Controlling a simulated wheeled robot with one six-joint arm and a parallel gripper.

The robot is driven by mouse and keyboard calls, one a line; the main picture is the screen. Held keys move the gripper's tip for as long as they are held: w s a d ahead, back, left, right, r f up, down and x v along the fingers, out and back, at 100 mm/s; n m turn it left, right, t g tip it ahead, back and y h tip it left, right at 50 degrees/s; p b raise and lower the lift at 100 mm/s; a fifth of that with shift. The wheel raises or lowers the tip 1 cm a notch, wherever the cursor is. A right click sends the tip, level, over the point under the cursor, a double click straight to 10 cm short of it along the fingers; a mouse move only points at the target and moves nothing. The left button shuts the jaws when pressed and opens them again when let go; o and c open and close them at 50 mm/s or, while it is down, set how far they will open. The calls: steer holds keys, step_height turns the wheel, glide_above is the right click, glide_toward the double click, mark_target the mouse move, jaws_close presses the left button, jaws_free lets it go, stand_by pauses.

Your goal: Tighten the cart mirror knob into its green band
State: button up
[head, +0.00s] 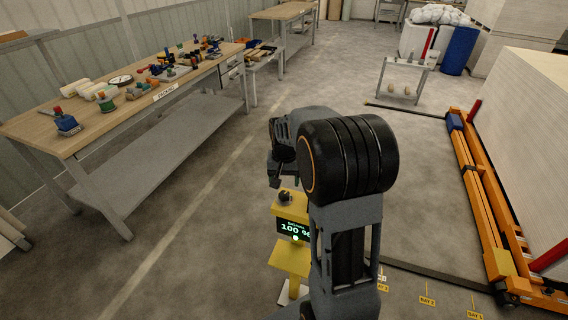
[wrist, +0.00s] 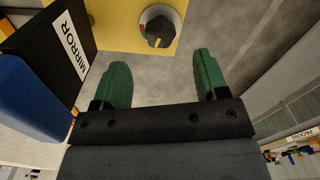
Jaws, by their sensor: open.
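The dark mirror knob (wrist: 157,30) sits on a round pale dial on a yellow plate (wrist: 115,22) at the top of the wrist view. A red mark shows on the dial's left side; I cannot make out a green band. In the head view the knob (head: 285,197) is on top of a yellow stand (head: 291,260), above a dark display (head: 294,230) reading about 100 %. My gripper (wrist: 162,62) has green fingers spread apart, with nothing between them. The knob lies just beyond the fingertips, apart from them. In the head view my arm partly hides the gripper.
A black panel labelled MIRROR (wrist: 70,45) is close at the left of the wrist view. A workbench (head: 130,98) with several tools stands at left. Orange rails (head: 490,200) and a large pale block (head: 530,130) are at right. Floor left of the stand is clear.

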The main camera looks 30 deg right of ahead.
mark_target(284, 193)
step_height(284, 193, up, 8)
steer(key=shift+f, duration=0.2)
stand_by(0.3)
